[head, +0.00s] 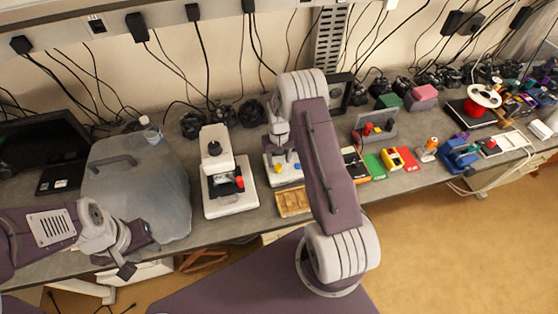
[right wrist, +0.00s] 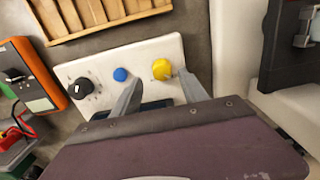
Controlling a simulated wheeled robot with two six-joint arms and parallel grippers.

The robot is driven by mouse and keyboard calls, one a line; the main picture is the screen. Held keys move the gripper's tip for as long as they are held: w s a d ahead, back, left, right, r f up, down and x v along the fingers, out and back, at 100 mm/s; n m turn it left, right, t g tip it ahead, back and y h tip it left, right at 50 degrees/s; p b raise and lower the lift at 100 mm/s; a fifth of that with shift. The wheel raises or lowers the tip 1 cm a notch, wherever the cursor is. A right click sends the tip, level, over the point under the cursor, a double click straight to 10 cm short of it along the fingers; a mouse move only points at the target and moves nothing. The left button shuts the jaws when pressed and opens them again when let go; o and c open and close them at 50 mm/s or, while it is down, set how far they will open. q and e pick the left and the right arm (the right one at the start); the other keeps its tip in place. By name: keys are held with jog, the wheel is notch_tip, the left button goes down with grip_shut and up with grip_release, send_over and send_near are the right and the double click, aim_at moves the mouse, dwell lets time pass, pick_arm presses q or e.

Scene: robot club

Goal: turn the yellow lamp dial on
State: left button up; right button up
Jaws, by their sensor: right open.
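The yellow lamp dial (right wrist: 161,69) is a round knob at one end of a white panel (right wrist: 140,54); the panel also shows in the head view (head: 284,179). A blue button (right wrist: 120,74) and a black dial (right wrist: 80,88) with a white mark sit along the same panel. My right gripper (right wrist: 160,80) is open above the panel, and the yellow dial shows between its fingertips; I cannot tell whether they touch it. In the head view my right arm partly covers the panel. My left gripper (head: 132,256) hangs at the left, by the table's front edge; its jaws are unclear.
A slatted wooden tray (right wrist: 95,18) lies beside the panel. An orange-and-black device (right wrist: 33,75) is beyond its black-dial end. A white microscope (head: 228,197) and a large translucent cover (head: 140,190) stand left of the panel. Crowded gear fills the bench to the right.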

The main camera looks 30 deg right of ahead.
aim_at(278, 168)
jog(key=shift+s+a+f+p, duration=0.1)
jog(key=shift+a+f+p, duration=0.05)
jog(key=shift+f, duration=0.35)
jog(key=shift+s+a+f+p, duration=0.1)
jog(key=shift+f+p, duration=0.05)
jog(key=shift+f, duration=0.3)
jog(key=shift+a+f, duration=0.2)
jog(key=shift+f, duration=0.1)
jog(key=shift+d+f, duration=0.1)
jog(key=shift+d, duration=0.05)
jog(key=shift+c, duration=0.5)
jog(key=shift+w+d, duration=0.1)
jog(key=c, duration=0.5)
grip_shut()
pick_arm(q)
jog(key=shift+s+a+r, duration=0.15)
jog(key=shift+a+r, duration=0.2)
jog(key=shift+r, duration=0.2)
